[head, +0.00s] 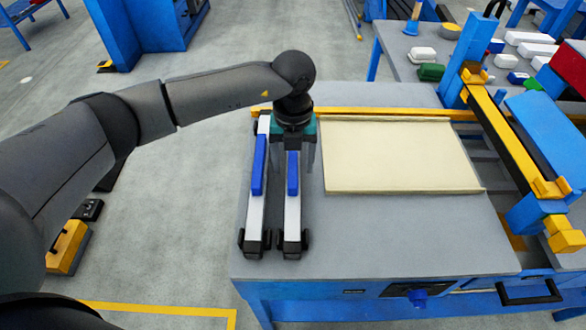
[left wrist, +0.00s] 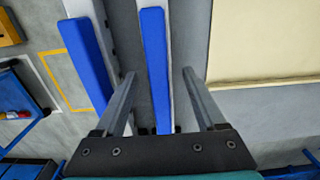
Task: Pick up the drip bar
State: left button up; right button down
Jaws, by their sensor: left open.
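Two similar long, pale bars with blue strips and black end pieces lie side by side on the left of the grey table; I cannot tell which is called the drip bar. The right bar (head: 292,215) is under my left gripper (head: 294,150), and the left bar (head: 257,210) is just beside it. In the left wrist view my open left gripper (left wrist: 159,75) has one finger on each side of the right bar (left wrist: 156,50). The left bar (left wrist: 85,60) is outside the left finger. My right gripper is not in view.
A cream panel (head: 400,155) lies right of the bars on the table (head: 400,235), against a yellow rail at its far edge. A blue and yellow frame (head: 510,140) stands at the right. A second table behind holds small boxes. The table's front is clear.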

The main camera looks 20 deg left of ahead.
pick_arm(q)
jog(key=shift+f, duration=0.1)
jog(key=shift+c, duration=0.3)
grip_shut()
dwell(0.5)
